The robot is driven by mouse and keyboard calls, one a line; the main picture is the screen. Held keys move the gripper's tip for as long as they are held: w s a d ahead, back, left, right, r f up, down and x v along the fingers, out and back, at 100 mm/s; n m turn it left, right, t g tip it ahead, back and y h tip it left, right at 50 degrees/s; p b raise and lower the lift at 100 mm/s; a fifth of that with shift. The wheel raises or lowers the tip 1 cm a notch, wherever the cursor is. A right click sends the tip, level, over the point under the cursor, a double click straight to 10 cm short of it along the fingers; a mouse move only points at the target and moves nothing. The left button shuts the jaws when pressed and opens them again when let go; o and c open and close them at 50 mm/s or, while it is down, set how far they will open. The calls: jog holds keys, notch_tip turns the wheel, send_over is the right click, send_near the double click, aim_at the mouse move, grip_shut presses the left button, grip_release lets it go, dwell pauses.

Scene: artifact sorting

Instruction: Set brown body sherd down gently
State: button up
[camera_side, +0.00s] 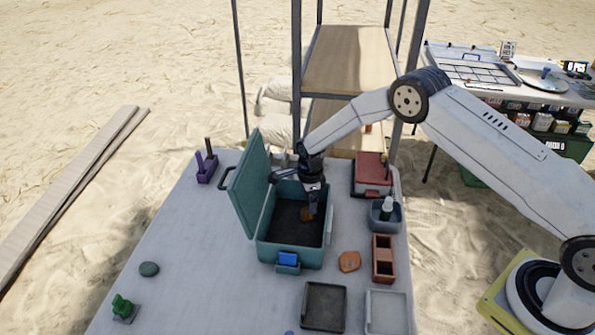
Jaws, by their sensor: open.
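A brown body sherd (306,214) lies at the dark bottom of a teal lidded box (291,254), toward its right side. The box's lid (251,185) stands open on the left. My gripper (312,212) points down into the box from above and is open at the sherd. The fingertips partly cover the sherd, and I cannot tell whether they touch it. An orange-brown sherd (349,261) lies on the table to the right of the box.
A dark tray (324,329), a pale tray (387,328) and a reddish divided holder (383,270) stand front right. A red-lidded box (371,170) and a bin with a bottle (384,222) stand right. The table's left part (190,260) is mostly clear.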

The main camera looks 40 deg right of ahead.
notch_tip(320, 180, up, 8)
dwell(0.5)
dwell(0.5)
jog(key=s+d+r+n+t, duration=0.1)
jog(key=s+d+r+n, duration=0.1)
jog(key=s+r+n, duration=0.95)
jog(key=s+d+r+n+t, duration=0.1)
jog(key=s+n, duration=1)
jog(key=s, duration=0.5)
jog(key=shift+r+t, duration=0.3)
jog(key=shift+r, duration=0.05)
